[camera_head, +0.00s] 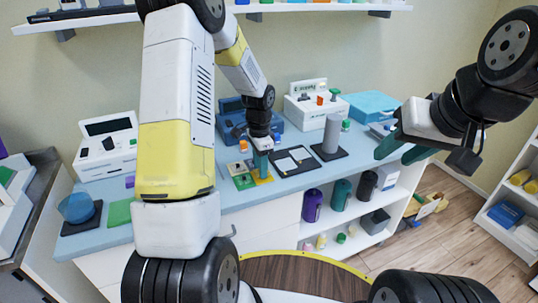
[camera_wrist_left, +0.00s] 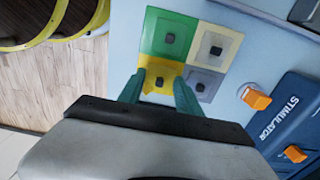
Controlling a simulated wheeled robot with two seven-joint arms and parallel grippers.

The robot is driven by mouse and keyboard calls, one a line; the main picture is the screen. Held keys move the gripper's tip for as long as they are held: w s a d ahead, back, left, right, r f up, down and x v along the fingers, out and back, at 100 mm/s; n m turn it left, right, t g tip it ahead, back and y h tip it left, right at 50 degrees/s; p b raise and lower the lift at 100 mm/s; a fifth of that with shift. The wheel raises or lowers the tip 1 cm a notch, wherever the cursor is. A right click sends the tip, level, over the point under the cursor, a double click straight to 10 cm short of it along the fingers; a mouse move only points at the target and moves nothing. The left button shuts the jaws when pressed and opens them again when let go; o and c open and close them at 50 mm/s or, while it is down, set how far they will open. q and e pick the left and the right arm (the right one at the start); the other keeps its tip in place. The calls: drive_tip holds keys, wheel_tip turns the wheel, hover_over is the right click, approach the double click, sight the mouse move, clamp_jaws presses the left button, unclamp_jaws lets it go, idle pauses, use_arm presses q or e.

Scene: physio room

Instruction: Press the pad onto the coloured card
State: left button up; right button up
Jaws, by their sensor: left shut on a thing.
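In the left wrist view a group of four coloured squares lies flat on the blue bench top: green (camera_wrist_left: 153,40), cream (camera_wrist_left: 230,48), yellow (camera_wrist_left: 150,97) and grey (camera_wrist_left: 212,78). Each has a small dark block at its middle. My left gripper (camera_wrist_left: 160,81) points down at the yellow square, its teal fingers on both sides of that square's dark block (camera_wrist_left: 159,82). It is shut on this pad; whether the pad touches the card below I cannot tell. In the head view the left gripper (camera_head: 261,170) is over the yellow card (camera_head: 264,180). My right gripper (camera_head: 395,155) is open and empty, right of the bench.
A blue stimulator (camera_wrist_left: 300,125) with orange knobs is close beside the squares. A dark tray (camera_head: 295,161), a grey cylinder (camera_head: 332,134) on a dark base and a white machine (camera_head: 107,146) stand on the bench. Below are shelves with bottles (camera_head: 312,205).

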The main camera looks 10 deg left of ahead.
use_arm(q)
drive_tip(key=shift+f, duration=0.65)
idle(2.0)
idle(1.1)
drive_tip(key=o, duration=1.1)
drive_tip(key=shift+o, duration=0.2)
drive_tip(key=shift+r, duration=0.2)
drive_tip(key=shift+r, duration=3.4)
